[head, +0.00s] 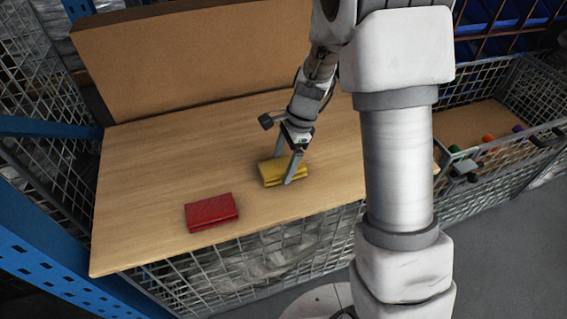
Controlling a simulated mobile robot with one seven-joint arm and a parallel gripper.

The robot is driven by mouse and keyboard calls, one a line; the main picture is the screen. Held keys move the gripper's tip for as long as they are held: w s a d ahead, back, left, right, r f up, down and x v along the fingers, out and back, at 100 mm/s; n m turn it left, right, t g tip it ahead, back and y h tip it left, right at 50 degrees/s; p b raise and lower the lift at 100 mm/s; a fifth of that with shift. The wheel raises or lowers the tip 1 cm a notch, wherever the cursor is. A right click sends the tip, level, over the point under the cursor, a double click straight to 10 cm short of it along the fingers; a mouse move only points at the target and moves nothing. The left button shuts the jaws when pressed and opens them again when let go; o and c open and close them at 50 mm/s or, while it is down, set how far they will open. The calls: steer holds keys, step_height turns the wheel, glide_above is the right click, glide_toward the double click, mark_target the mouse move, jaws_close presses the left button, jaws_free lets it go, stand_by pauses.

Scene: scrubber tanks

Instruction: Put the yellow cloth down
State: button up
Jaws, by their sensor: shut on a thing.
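The yellow cloth (271,172) is a folded block low over the wooden table top, right of the middle of its front part. My gripper (285,168) points down at the cloth from above and is shut on it, with one finger in front of its near side. The far finger is partly hidden by the cloth. The cloth's underside is hidden, so I cannot tell if it touches the wood. A red folded cloth (211,212) lies on the table to the left and nearer the front edge.
The wooden table top (150,190) is bare around the cloths, with a tall brown board (190,60) behind it. Wire mesh stands below and at the left. At the right, a mesh basket (500,190) holds several small coloured items. A blue rack post (40,235) stands at left.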

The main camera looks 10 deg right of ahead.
steer(key=shift+f, duration=0.15)
steer(key=o, duration=1.1)
